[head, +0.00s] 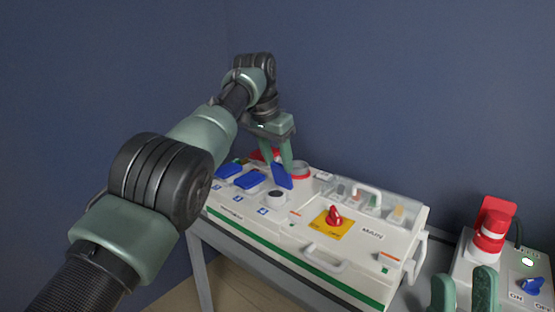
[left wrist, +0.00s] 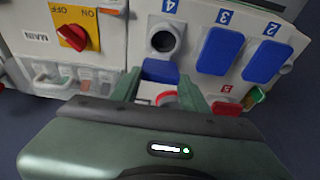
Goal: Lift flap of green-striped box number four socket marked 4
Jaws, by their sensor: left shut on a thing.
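The green-striped white box (head: 296,245) stands on a grey table. Its socket marked 4 (head: 276,197) is uncovered, and its dark round opening also shows in the left wrist view (left wrist: 163,38). Its blue flap (head: 283,180) stands raised behind the opening. In the left wrist view the flap (left wrist: 160,71) lies between the fingers. My left gripper (head: 278,162) is shut on this flap from above. My right gripper (head: 465,290) is at the bottom right, its two fingers apart, with nothing seen between them.
Two blue flaps, marked 3 (left wrist: 221,51) and 2 (left wrist: 267,52), lie closed beside socket 4. A red MAIN switch on a yellow plate (head: 331,223) and a clear-lidded compartment (head: 367,196) are to the right. A second box with a red plug (head: 490,230) stands at far right.

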